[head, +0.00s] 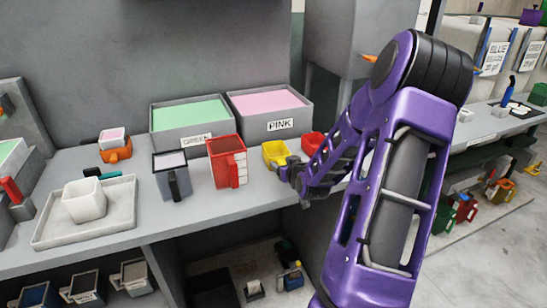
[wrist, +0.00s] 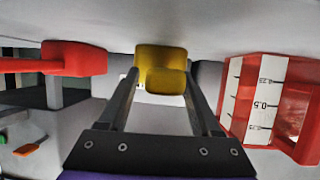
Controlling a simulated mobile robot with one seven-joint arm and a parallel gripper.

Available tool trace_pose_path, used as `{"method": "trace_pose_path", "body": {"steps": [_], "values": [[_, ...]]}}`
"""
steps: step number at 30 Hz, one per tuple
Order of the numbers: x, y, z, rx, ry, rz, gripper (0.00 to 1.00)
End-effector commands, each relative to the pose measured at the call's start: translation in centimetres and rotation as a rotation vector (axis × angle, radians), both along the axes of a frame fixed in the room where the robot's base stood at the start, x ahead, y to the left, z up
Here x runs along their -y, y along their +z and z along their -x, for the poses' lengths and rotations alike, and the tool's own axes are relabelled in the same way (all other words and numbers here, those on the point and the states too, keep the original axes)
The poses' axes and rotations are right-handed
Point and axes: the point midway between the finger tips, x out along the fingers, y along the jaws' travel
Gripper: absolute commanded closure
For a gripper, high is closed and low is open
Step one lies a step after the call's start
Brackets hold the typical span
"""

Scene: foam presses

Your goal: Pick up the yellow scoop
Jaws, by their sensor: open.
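The yellow scoop (head: 275,151) stands on the grey counter in front of the pink bin, between the red measuring jug and a red scoop. My gripper (head: 292,172) is just in front of it, low over the counter. In the wrist view the yellow scoop (wrist: 160,56) is straight ahead, its handle end facing me. My gripper (wrist: 162,82) is open, with one finger on each side of that handle in the picture. I cannot tell how far the handle reaches between the fingers. My forearm hides part of the counter to the right in the head view.
The red jug (head: 227,162) with a white scale stands close on one side; it also shows in the wrist view (wrist: 261,100). A red scoop (head: 312,142) is close on the other. Behind are the green bin (head: 188,140) and pink bin (head: 285,115). A grey jug (head: 172,178) stands further left.

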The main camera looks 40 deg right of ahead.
Motion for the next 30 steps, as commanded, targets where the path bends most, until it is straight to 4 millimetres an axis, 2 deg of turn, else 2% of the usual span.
{"method": "trace_pose_path", "body": {"steps": [9, 11, 20, 30], "values": [[0.02, -0.09, 0.14, 0.000, 0.000, 0.000, 0.35], [0.02, -0.09, 0.14, 0.000, 0.000, 0.000, 0.44], [0.01, -0.08, 0.12, 0.000, 0.000, 0.000, 0.98], [0.02, -0.03, 0.10, 0.001, 0.000, 0.000, 1.00]]}}
